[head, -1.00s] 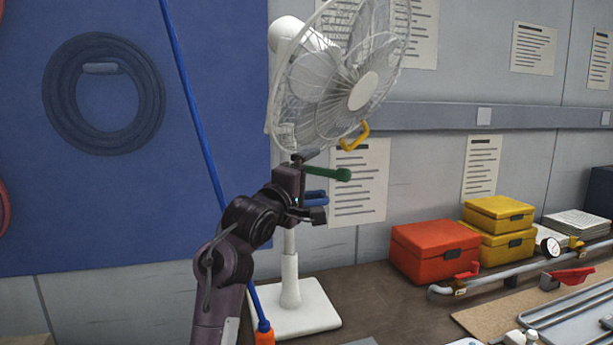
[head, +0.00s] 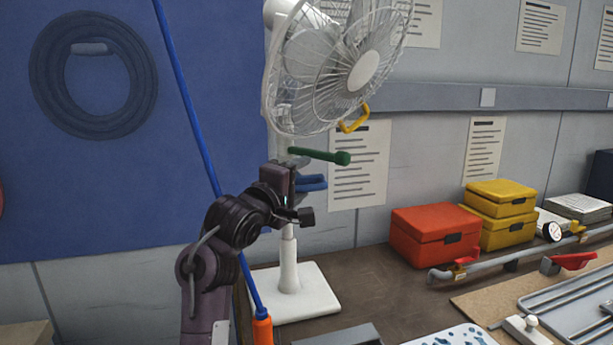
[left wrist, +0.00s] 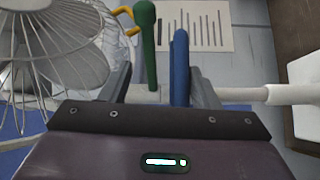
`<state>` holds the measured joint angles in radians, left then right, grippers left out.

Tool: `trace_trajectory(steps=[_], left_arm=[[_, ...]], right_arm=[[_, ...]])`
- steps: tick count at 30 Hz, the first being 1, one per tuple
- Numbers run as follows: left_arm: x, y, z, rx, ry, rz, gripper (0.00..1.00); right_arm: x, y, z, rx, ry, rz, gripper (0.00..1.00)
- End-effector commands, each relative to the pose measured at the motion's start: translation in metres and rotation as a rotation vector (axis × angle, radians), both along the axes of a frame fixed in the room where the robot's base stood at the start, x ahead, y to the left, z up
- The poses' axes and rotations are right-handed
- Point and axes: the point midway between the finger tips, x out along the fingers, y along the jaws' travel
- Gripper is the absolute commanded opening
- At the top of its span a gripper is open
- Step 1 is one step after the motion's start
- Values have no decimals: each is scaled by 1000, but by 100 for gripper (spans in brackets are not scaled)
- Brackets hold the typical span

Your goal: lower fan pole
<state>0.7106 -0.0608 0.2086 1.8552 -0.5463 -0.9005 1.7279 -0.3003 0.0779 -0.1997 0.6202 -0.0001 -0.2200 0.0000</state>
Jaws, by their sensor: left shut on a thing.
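The white fan (head: 362,70) stands upright, with its caged head at the top and its pole (head: 289,258) running down to a flat square base (head: 318,300). A green handle (head: 342,158) and a blue handle (head: 312,186) stick out from the pole below the head. A yellow handle (head: 356,121) hangs by the cage. In the left wrist view the green handle (left wrist: 147,42) and blue handle (left wrist: 180,65) show between the fingers. The exact contact is hidden. My right gripper is not seen.
An orange box (head: 432,238) and stacked yellow boxes (head: 500,200) stand right of the fan on the bench. A blue pole with an orange end (head: 195,125) leans just left of the fan. A coiled hose (head: 95,80) hangs behind.

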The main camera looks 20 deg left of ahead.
Motion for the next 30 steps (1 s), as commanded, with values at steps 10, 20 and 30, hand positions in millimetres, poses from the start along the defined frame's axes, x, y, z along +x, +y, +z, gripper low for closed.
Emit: trace_trajectory(steps=[10,20,30], left_arm=[[-30,5,16,-1,-41,2,36],[-50,9,10,0,-35,0,36],[-52,9,5,1,-26,0,36]], right_arm=[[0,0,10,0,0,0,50],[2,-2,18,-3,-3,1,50],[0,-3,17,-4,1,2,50]])
